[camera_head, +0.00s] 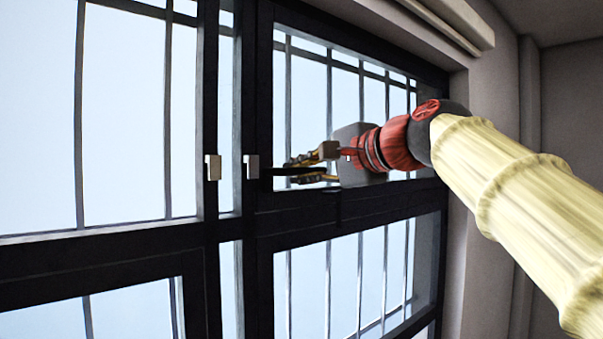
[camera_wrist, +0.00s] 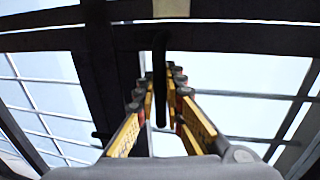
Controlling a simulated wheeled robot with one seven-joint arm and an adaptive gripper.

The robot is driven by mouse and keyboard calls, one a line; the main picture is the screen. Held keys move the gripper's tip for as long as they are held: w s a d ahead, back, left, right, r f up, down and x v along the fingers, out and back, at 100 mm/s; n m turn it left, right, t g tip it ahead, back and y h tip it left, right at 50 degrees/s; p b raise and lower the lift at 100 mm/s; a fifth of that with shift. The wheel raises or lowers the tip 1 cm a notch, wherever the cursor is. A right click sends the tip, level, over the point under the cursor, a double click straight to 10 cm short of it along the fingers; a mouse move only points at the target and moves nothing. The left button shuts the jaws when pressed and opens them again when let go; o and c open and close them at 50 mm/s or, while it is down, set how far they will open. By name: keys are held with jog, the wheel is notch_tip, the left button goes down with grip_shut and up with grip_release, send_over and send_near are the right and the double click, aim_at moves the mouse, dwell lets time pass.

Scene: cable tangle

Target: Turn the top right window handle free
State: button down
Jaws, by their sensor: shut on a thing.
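The top right window (camera_head: 345,95) has a dark frame and a light handle base (camera_head: 251,166) on its left upright. A black lever (camera_head: 279,171) extends right from near this base, roughly level. My gripper (camera_head: 297,171) comes from the right, with its yellow-brown fingers on both sides of the lever and shut on it. In the wrist view, the lever (camera_wrist: 159,60) shows as a dark bar running between the fingers of my gripper (camera_wrist: 164,78). The fingers hide part of the lever.
A second light handle (camera_head: 212,167) sits on the upright to the left. Bars (camera_head: 288,90) cross the panes behind the frames. A dark crossbar (camera_head: 330,205) runs just below my gripper. The grey wall (camera_head: 495,90) stands at the right.

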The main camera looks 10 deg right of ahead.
jog(key=c, duration=2)
grip_release()
jog(key=shift+o, duration=0.5)
jog(key=v, duration=1.2)
